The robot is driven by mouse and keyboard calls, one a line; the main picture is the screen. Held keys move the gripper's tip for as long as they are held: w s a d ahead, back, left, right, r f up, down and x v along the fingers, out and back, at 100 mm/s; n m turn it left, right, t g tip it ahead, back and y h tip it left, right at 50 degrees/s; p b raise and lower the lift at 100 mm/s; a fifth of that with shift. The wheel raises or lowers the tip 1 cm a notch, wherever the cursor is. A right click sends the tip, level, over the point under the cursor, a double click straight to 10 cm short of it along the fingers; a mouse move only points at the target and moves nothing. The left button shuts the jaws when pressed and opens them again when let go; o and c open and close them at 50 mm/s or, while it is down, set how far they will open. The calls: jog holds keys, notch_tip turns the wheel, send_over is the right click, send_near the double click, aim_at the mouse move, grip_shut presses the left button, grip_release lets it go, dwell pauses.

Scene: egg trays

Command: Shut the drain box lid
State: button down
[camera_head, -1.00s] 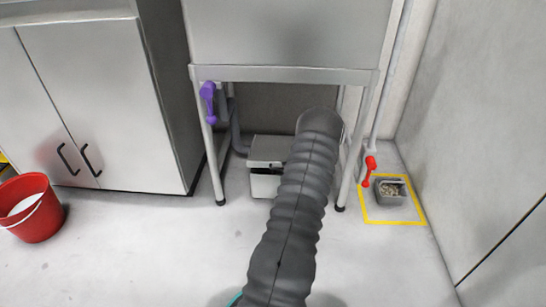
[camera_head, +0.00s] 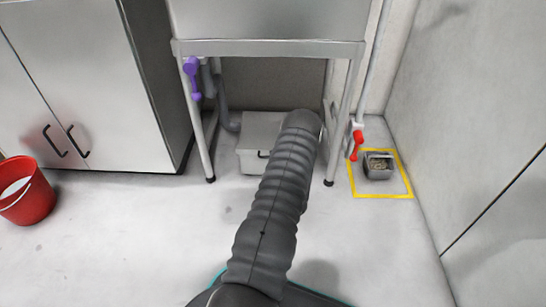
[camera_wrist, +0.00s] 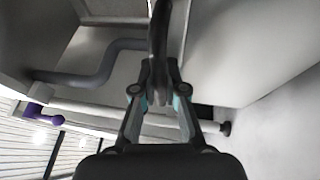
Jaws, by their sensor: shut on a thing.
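The drain box (camera_head: 252,162) stands on the floor under the sink, a light box with a grey lid (camera_head: 262,128) on top. The lid looks level and close to the rim, but my arm hides its right side, so I cannot tell if it is fully seated. A dark handle (camera_head: 263,154) shows at the lid's front edge. In the wrist view, my gripper (camera_wrist: 159,82) is shut on a dark curved bar (camera_wrist: 157,40), which looks like the lid handle. My arm hides the gripper in the head view.
Sink legs (camera_head: 198,125) stand on both sides of the box, with a grey drain pipe (camera_head: 224,105) behind left. A purple valve handle (camera_head: 192,78) and a red one (camera_head: 356,144) hang nearby. A small container (camera_head: 378,167) sits inside a yellow floor square. A red bucket (camera_head: 28,198) stands left.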

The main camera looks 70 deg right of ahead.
jog(key=shift+f, duration=0.3)
jog(key=c, duration=1.5)
grip_release()
jog(key=shift+f, duration=0.1)
jog(key=shift+s+a, duration=0.15)
jog(key=shift+a, duration=0.05)
jog(key=v, duration=1.1)
jog(key=shift+a, duration=0.2)
jog(key=shift+s, duration=0.1)
